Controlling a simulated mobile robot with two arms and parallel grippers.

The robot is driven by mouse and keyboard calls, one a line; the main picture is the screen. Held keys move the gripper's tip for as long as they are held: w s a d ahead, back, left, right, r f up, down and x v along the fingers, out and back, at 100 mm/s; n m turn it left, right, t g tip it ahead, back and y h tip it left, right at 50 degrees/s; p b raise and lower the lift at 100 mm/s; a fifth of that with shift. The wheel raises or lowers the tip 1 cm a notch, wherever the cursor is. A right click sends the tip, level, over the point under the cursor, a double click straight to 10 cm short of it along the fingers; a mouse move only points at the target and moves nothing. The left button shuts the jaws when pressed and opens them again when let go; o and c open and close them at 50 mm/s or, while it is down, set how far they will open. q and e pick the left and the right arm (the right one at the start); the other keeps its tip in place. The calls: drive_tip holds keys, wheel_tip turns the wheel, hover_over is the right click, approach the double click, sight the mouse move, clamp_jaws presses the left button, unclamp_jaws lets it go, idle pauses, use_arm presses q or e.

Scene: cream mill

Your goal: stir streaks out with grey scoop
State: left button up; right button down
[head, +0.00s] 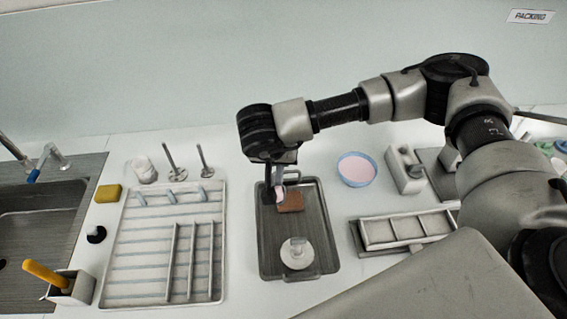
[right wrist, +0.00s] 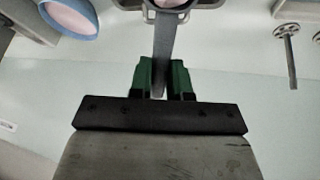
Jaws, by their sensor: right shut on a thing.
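My right gripper (head: 272,163) hangs over the dark tray and is shut on the handle of the grey scoop (head: 280,190). In the right wrist view the grey handle (right wrist: 163,45) stands between the green-padded fingers (right wrist: 165,78). Something pale pink shows at the scoop's far end, cut by the top edge there. The scoop's end is by a brown block on the tray; I cannot tell if they touch. A blue bowl (head: 343,165) with pink cream (head: 357,169) stands to the right, apart from the scoop; it also shows in the wrist view (right wrist: 88,32). My left gripper is out of view.
The dark tray (head: 267,262) holds the brown block (head: 291,203) and a round white piece (head: 296,252). A white rack (head: 150,290) stands left, with two metal stands (head: 205,165) behind it. A white divided tray (head: 405,231) lies right. The sink (head: 40,210) is far left.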

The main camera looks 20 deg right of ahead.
drive_tip(key=w+d+n+p, duration=0.1)
drive_tip(key=w+d, duration=0.2)
drive_tip(key=d, duration=0.5)
drive_tip(key=w+d+n+y+p, duration=0.1)
drive_tip(key=w+d, duration=0.2)
drive_tip(key=d, duration=0.6)
drive_tip(key=w+d+n+p, duration=0.1)
drive_tip(key=w+d, duration=0.2)
drive_tip(key=d, duration=0.5)
drive_tip(key=shift+f+b, duration=1.45)
drive_tip(key=shift+f, duration=1.05)
drive_tip(key=shift+f+b, duration=0.3)
drive_tip(key=shift+f, duration=0.1)
drive_tip(key=shift+w+b, duration=0.3)
drive_tip(key=shift+b, duration=0.15)
drive_tip(key=shift+d, duration=0.1)
wheel_tip(320, 180, up, 6)
drive_tip(key=p, duration=0.3)
drive_tip(key=shift+p, duration=0.4)
